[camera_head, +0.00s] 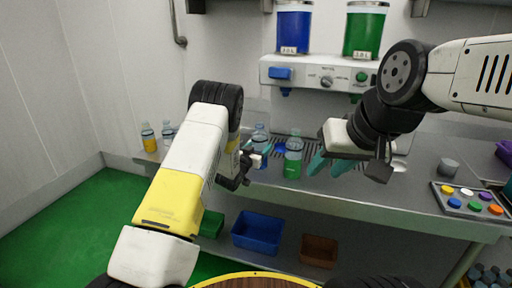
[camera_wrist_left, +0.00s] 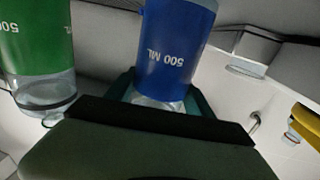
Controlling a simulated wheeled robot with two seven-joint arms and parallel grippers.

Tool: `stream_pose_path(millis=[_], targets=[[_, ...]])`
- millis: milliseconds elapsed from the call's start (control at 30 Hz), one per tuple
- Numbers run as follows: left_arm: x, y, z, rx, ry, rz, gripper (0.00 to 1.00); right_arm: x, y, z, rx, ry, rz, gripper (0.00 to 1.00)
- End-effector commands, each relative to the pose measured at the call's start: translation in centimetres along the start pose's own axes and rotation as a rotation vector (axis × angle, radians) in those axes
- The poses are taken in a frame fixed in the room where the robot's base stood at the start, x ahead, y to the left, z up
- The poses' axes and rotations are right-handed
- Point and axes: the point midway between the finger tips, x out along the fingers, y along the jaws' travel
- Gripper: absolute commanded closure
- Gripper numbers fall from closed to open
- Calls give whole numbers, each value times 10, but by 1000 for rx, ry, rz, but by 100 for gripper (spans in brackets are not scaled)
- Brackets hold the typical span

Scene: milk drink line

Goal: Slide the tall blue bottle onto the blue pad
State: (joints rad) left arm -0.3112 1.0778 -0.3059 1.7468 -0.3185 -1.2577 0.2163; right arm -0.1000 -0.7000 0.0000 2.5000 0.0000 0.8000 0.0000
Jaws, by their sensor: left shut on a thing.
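The tall blue bottle (camera_head: 260,133) stands on the steel counter, partly hidden by my left gripper (camera_head: 258,157). In the left wrist view the blue bottle (camera_wrist_left: 175,50), marked 500 ML, is between the teal fingers of my left gripper (camera_wrist_left: 165,95), which is shut on it. The blue pad (camera_head: 280,149) shows only as a small blue patch on the counter, right of the blue bottle and behind the green bottle. My right gripper (camera_head: 330,165) is over the counter to the right of the green bottle, its teal fingers apart and empty.
A green bottle (camera_head: 293,158) stands close on the right; it also shows in the left wrist view (camera_wrist_left: 38,40). The dispenser (camera_head: 330,74) is behind. A yellow bottle (camera_head: 149,138) and another small bottle (camera_head: 168,134) stand left. A tray of coloured caps (camera_head: 447,205) lies right.

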Motion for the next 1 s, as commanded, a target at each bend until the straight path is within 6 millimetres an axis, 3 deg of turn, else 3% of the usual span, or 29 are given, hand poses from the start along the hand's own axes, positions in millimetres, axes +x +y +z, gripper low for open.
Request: stream_pose_path(millis=[233,667,1000], targets=[[26,5,0,0,1,0,77,0,0,0,0,0,0,64],[32,6,-1,-1,1,0,77,0,0,0,0,0,0,64],[69,13,-2,-1,2,0,77,0,0,0,0,0,0,64]])
